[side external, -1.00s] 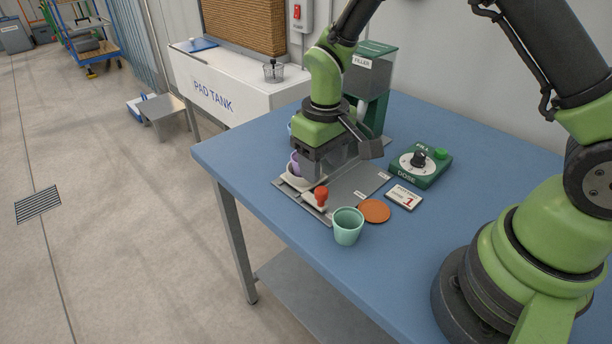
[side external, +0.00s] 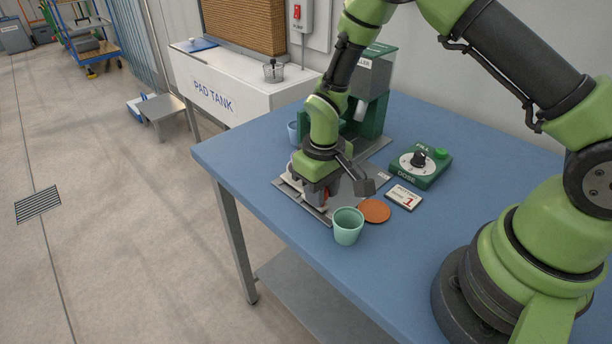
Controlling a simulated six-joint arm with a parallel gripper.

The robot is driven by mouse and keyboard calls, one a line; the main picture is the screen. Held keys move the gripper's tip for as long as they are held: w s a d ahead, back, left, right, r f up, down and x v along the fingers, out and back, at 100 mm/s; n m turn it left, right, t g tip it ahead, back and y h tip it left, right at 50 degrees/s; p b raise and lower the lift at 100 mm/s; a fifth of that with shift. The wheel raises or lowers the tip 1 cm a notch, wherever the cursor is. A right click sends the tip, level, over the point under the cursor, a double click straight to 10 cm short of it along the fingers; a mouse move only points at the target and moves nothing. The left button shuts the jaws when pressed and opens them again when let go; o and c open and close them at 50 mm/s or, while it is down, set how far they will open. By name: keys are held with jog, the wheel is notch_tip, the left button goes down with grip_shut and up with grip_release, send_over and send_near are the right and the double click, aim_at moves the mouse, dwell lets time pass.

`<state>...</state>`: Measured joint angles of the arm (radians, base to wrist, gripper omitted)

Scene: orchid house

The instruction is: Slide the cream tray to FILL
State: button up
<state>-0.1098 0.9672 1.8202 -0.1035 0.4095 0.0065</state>
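The cream tray (side external: 291,164) is almost wholly hidden behind my gripper; only a pale sliver shows at its left. It stands on the grey slide plate (side external: 286,183). My gripper (side external: 318,202) is low over the near-left end of the plate, pointing down at the red knob (side external: 327,198). Only a thin strip of the knob shows beside the fingers. Whether the fingers are apart or closed on it cannot be told. The green filler (side external: 372,76) stands at the plate's far end. Small labels on the plate are too small to read.
A mint pot (side external: 348,227) stands just in front of the plate, close to my gripper. An orange disc (side external: 375,211), a card marked 1 (side external: 404,196) and the green dose box (side external: 420,165) lie to the right. A light-blue pot (side external: 293,132) stands behind.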

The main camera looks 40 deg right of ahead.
jog(key=shift+c, duration=0.5)
jog(key=shift+d, duration=8.45)
jog(key=o, duration=0.7)
jog(key=shift+c, duration=0.2)
jog(key=shift+r, duration=0.15)
notch_tip(320, 180, up, 7)
